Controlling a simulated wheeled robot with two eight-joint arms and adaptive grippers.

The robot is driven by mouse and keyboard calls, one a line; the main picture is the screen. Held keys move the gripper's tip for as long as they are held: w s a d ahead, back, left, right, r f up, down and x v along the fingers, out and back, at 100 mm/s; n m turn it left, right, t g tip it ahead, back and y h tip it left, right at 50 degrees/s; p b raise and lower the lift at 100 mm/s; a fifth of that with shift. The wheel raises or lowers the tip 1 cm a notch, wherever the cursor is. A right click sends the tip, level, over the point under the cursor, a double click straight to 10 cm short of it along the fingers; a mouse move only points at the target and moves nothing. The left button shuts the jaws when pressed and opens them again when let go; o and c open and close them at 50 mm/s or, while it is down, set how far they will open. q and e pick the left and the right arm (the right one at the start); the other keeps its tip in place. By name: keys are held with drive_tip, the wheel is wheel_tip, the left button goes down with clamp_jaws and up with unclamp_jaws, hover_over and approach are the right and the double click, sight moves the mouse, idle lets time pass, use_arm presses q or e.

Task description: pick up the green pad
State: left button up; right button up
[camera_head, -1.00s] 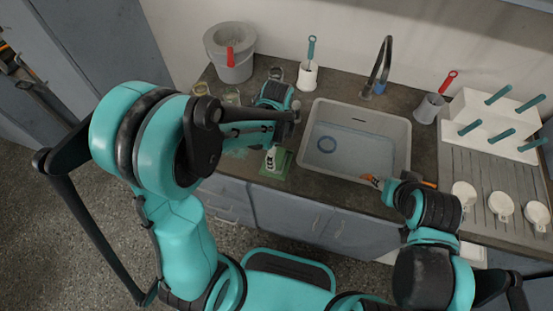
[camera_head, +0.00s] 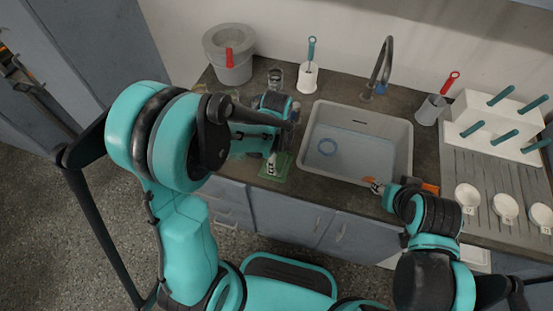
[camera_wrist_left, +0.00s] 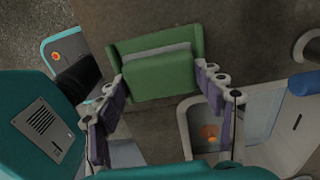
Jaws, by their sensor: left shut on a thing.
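The green pad (camera_head: 280,172) lies at the counter's front edge, left of the sink, in the head view. My left gripper (camera_head: 271,165) is over it, pointing down. In the left wrist view the green pad (camera_wrist_left: 150,83) has a raised middle block, and the fingers of my left gripper (camera_wrist_left: 162,78) close on its two sides. Whether the pad is clear of the counter I cannot tell. My right gripper (camera_head: 377,187) is in front of the sink, at the counter's front edge; its fingers are too small to judge.
A grey bin (camera_head: 232,65), a glass (camera_head: 275,77) and a brush holder (camera_head: 308,78) stand behind my left arm. White cups (camera_head: 505,207) and a peg rack (camera_head: 480,120) are at right. An orange object (camera_head: 430,188) lies near my right gripper.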

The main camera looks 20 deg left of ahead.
use_arm(q)
drive_tip(key=shift+r+p, duration=0.3)
drive_tip(key=shift+r, duration=0.35)
wheel_tip(320, 180, up, 3)
drive_tip(key=shift+p, duration=0.8)
drive_tip(key=s+d+r+p, duration=0.2)
drive_tip(key=d+r, duration=0.4)
drive_tip(key=d, duration=0.5)
drive_tip(key=shift+s+d+r+p, duration=0.2)
drive_tip(key=shift+s+r+p, duration=0.15)
drive_tip(key=shift+p, duration=0.3)
